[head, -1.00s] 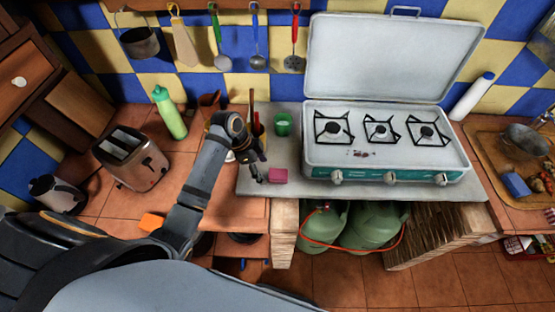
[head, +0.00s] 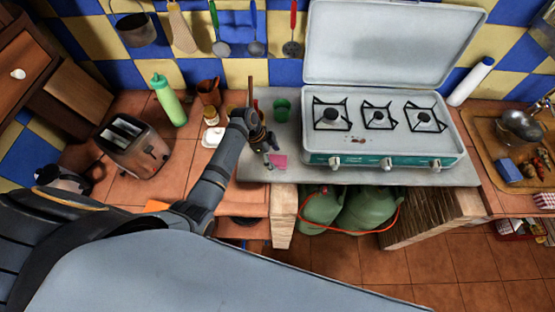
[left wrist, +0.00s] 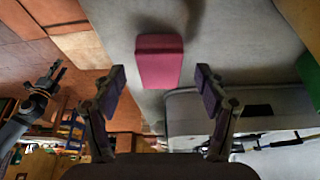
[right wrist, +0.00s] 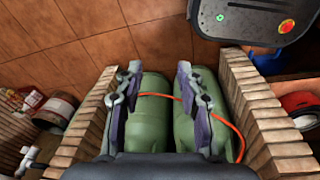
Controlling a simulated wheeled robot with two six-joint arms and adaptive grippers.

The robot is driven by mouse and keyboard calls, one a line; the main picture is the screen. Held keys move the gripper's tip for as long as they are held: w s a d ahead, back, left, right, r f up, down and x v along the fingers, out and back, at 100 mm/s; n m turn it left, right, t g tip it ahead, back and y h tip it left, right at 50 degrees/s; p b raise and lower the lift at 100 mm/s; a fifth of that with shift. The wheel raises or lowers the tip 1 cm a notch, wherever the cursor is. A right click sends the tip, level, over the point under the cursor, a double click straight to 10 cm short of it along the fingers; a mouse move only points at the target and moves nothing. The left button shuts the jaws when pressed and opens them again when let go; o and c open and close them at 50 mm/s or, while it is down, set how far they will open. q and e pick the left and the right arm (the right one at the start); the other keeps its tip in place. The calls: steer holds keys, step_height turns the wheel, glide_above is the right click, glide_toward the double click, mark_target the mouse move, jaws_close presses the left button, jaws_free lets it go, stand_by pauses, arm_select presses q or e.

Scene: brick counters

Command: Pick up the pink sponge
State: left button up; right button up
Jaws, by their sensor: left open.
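The pink sponge (head: 281,161) lies on the grey counter slab left of the stove, near its front edge. My left gripper (head: 270,155) is at its left side in the head view and hides part of it. In the left wrist view the sponge (left wrist: 160,58) is centred ahead of the left gripper (left wrist: 160,82), whose fingers are spread wide with nothing between them. Whether a finger touches the sponge I cannot tell. My right gripper (right wrist: 158,72) is open and empty, facing green gas cylinders (right wrist: 154,122); it is out of the head view.
A green cup (head: 281,111) stands behind the sponge. The stove (head: 385,145) is to the right. Brick pillars (right wrist: 88,118) flank the cylinders.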

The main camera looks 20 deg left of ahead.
arm_select(q)
steer(key=shift+x, duration=1)
steer(key=shift+r, duration=0.1)
steer(key=c, duration=1)
steer(key=shift+c, duration=0.2)
